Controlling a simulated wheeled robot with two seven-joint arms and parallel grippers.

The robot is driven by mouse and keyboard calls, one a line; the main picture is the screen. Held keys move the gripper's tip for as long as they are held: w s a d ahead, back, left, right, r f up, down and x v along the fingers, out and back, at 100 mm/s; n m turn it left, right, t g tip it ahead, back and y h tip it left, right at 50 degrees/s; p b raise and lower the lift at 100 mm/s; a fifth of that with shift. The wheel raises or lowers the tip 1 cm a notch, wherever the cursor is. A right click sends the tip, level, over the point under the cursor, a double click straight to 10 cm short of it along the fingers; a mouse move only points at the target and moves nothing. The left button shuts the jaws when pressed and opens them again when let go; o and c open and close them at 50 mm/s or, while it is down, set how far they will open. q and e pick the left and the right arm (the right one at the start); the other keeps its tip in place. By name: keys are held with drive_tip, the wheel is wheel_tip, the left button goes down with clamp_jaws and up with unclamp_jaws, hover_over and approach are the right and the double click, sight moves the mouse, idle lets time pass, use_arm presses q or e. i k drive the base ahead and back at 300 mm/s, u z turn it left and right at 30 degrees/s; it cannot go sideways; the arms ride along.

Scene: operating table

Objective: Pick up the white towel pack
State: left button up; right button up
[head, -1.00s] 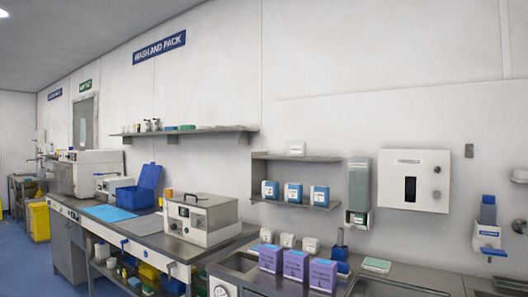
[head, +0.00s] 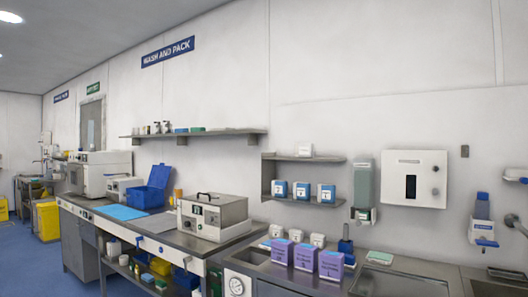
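I cannot tell for sure which thing is the white towel pack. Neither of my grippers is in view.
The wall shelf (head: 304,199) holds blue-and-white boxes (head: 326,193) on its lower tier. A steel sterilizer box (head: 213,216), a blue bin (head: 150,190) and a blue mat (head: 121,212) are on the left bench. Blue floor (head: 40,262) is open at left.

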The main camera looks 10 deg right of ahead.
sight(305, 150)
drive_tip(key=u, duration=0.85)
drive_tip(key=i, duration=1.9)
drive_tip(key=z, duration=0.35)
drive_tip(key=i, duration=1.25)
drive_tip(key=z, duration=1.1)
